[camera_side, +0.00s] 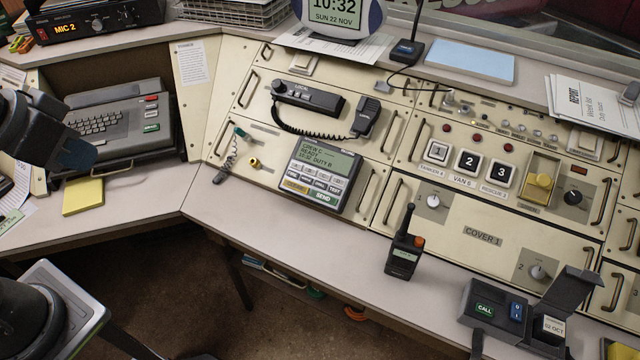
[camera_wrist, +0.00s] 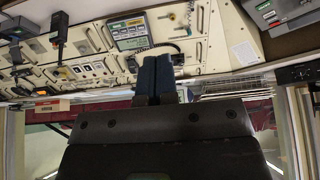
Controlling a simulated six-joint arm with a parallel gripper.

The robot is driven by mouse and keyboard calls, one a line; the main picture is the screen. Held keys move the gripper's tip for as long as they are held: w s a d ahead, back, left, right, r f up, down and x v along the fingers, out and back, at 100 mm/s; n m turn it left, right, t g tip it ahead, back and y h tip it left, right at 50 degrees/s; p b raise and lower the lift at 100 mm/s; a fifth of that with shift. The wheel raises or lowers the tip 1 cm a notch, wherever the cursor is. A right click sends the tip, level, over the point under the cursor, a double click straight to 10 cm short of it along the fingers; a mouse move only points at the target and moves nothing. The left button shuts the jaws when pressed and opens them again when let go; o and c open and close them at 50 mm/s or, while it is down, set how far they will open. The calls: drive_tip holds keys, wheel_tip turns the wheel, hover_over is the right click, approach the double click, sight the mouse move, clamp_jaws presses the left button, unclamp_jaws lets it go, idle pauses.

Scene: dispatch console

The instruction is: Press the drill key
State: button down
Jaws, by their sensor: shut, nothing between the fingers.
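The display unit (camera_side: 320,175) sits on the sloped console panel, with a green-grey screen above rows of small keys. A yellowish key (camera_side: 295,186) is at its lower left and a green SEND key (camera_side: 323,197) at its bottom. The other key labels are too small to read surely, so I cannot tell which key is the drill key. The unit also shows in the wrist view (camera_wrist: 128,33), beyond the fingers. My gripper (camera_side: 82,152) is at the far left, above the keyboard recess, well away from the unit. Its dark blue fingers are shut and empty in the wrist view (camera_wrist: 155,62).
A corded handset (camera_side: 310,97) lies behind the unit. A handheld radio (camera_side: 404,247) stands upright to its right. Numbered buttons (camera_side: 468,162) are further right. A grey keyboard machine (camera_side: 115,120) and yellow pad (camera_side: 83,196) are near my gripper. The desk before the unit is clear.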

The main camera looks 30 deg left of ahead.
sight(320, 185)
drive_tip(key=w+d+f+n+t+h, duration=0.1)
drive_tip(key=w+d+f+t, duration=0.15)
drive_tip(key=w, duration=0.45)
drive_tip(key=w+d+f+t, duration=0.1)
drive_tip(key=w+d, duration=0.2)
drive_tip(key=w, duration=0.3)
drive_tip(key=w+d+f+n+t+h, duration=0.1)
drive_tip(key=w+d+f, duration=0.15)
drive_tip(key=w, duration=0.45)
drive_tip(key=w+d+f+n+t+h, duration=0.1)
drive_tip(key=w+d+f+n+t, duration=0.1)
drive_tip(key=w+d+f+t, duration=0.3)
drive_tip(key=w+d+f, duration=0.1)
drive_tip(key=d+f, duration=0.3)
drive_tip(key=f, duration=0.4)
drive_tip(key=shift+w+d+h, duration=0.25)
drive_tip(key=shift+h, duration=0.05)
drive_tip(key=shift+w+f, duration=0.8)
drive_tip(key=shift+f, duration=0.4)
drive_tip(key=shift+w+f, duration=0.8)
drive_tip(key=shift+f, duration=0.45)
drive_tip(key=shift+w+f, duration=0.8)
drive_tip(key=shift+f, duration=0.4)
